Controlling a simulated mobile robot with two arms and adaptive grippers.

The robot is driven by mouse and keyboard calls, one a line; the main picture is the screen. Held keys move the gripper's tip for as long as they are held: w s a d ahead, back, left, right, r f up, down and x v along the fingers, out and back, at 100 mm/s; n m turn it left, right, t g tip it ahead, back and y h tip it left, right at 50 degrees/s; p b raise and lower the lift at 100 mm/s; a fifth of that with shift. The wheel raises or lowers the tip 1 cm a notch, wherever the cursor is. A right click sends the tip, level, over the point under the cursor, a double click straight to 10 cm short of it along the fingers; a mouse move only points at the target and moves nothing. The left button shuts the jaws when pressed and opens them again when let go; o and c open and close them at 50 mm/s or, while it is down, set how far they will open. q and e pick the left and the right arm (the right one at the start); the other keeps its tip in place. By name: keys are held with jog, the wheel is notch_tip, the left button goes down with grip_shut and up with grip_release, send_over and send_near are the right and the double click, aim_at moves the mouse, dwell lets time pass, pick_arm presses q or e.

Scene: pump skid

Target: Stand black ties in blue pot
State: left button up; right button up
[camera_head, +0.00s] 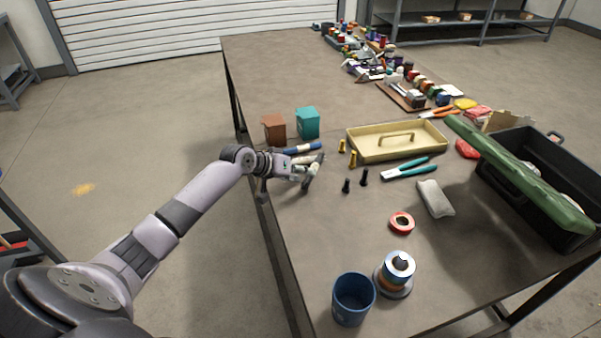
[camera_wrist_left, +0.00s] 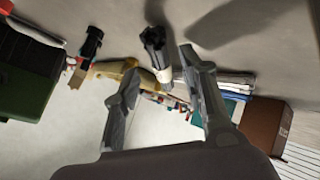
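Two small bundles of black ties stand on the table near its middle, a nearer one (camera_head: 346,186) and one a little farther right (camera_head: 364,176). The blue pot (camera_head: 353,298) stands upright near the front edge, and its inside looks empty. My left gripper (camera_head: 315,173) is open and low over the table, left of the black ties. In the left wrist view one black bundle (camera_wrist_left: 153,40) shows just ahead of the open fingertips (camera_wrist_left: 160,66), not clasped. The other black bundle (camera_wrist_left: 92,42) shows farther left there. My right gripper is not in view.
A spool stack (camera_head: 398,268) stands right of the pot, with a red tape ring (camera_head: 402,222) behind. Brown (camera_head: 274,128) and teal (camera_head: 307,122) boxes stand behind my gripper.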

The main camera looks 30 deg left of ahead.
pick_arm(q)
jog(key=shift+r, duration=0.1)
jog(key=v, duration=1.2)
jog(key=shift+a, duration=0.1)
